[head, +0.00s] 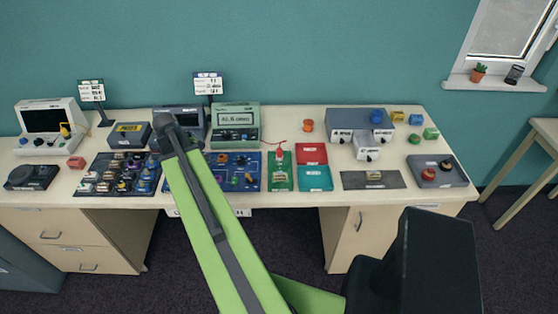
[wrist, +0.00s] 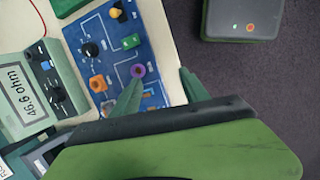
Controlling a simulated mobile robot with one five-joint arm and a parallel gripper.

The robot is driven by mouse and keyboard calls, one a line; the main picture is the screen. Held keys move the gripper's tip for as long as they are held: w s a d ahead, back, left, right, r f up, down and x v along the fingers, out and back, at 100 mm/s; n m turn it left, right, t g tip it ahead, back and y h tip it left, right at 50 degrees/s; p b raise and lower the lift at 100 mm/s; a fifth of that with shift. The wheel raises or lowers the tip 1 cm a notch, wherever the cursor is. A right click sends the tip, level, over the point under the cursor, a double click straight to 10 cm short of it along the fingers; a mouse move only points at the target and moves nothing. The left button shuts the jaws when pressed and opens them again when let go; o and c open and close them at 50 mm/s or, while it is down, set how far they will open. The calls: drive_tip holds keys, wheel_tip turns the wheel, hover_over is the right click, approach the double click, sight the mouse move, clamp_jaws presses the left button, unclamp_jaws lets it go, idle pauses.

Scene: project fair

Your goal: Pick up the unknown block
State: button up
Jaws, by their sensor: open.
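No block is clearly marked as unknown, so I cannot tell which one it is. In the wrist view, a small round purple piece with an orange centre (wrist: 138,71) sits on a blue circuit board (wrist: 113,58). My gripper (wrist: 161,76) is open and empty, with its green fingers spread. The left fingertip lies close to the purple piece in the picture; I cannot tell if they touch. The blue board also shows in the head view (head: 205,183), partly hidden by my arm. My gripper cannot be made out there.
An orange block (wrist: 98,83), a green block (wrist: 131,41) and a black knob (wrist: 91,48) sit on the board. Red (head: 312,147) and teal (head: 301,184) trays and a grey drawer unit (head: 346,120) stand to the right.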

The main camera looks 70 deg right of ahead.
drive_tip(key=s+d+r+n+g+p, duration=0.1)
drive_tip(key=s+d+r+p, duration=0.1)
drive_tip(key=s+d+r, duration=0.4)
drive_tip(key=s+d+r+g+p, duration=0.1)
drive_tip(key=s+d+r+p, duration=0.1)
drive_tip(key=s+d, duration=0.65)
drive_tip(key=b, duration=1.6)
approach(280, 175)
drive_tip(key=x, duration=0.9)
drive_tip(key=shift+d+f, duration=0.1)
drive_tip(key=shift+d, duration=0.05)
clamp_jaws()
